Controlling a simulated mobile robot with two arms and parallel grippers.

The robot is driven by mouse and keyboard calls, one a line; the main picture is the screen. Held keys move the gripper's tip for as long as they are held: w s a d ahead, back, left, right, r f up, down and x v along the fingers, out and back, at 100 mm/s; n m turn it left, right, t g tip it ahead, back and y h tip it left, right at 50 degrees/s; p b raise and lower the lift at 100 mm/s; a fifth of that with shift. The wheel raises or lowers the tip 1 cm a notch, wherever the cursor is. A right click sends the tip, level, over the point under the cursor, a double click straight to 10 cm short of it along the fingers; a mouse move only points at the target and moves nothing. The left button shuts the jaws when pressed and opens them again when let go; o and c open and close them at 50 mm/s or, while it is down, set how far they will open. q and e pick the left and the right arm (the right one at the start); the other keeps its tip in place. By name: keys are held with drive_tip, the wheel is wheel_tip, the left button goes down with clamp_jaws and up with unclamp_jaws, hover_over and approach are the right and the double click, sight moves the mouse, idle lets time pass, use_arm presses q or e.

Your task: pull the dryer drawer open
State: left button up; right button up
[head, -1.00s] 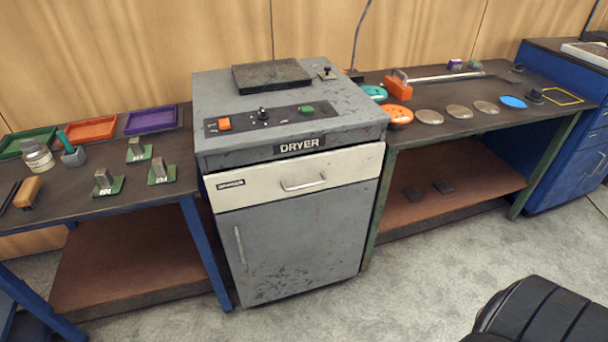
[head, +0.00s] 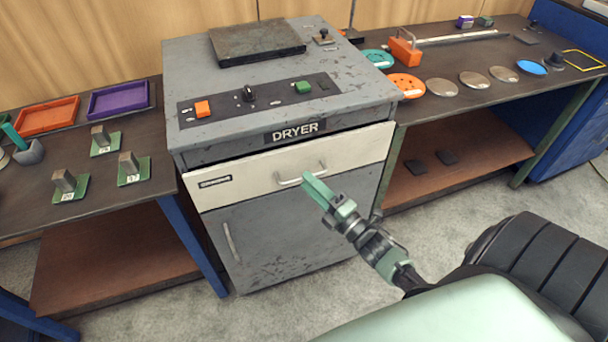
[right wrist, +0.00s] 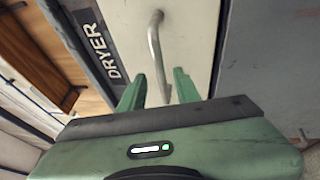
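My right gripper (head: 312,186) has green fingers and reaches the right part of the handle in the head view. In the right wrist view its two fingers (right wrist: 157,88) stand apart, with the handle's near end between them. I cannot tell if they touch it. My left gripper is not in view.
A cabinet door with a vertical handle (head: 231,243) is below the drawer. A left bench (head: 95,205) holds trays and small green-based blocks; a right bench (head: 460,108) holds several discs. Floor in front of the dryer is clear.

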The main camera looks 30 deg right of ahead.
drive_tip(key=shift+x, duration=1.2)
drive_tip(key=shift+w+f, duration=0.1)
drive_tip(key=shift+w, duration=0.15)
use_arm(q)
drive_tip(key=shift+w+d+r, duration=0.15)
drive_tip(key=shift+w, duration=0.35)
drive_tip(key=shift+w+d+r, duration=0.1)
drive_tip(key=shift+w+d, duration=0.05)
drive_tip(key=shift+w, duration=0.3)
use_arm(e)
clamp_jaws()
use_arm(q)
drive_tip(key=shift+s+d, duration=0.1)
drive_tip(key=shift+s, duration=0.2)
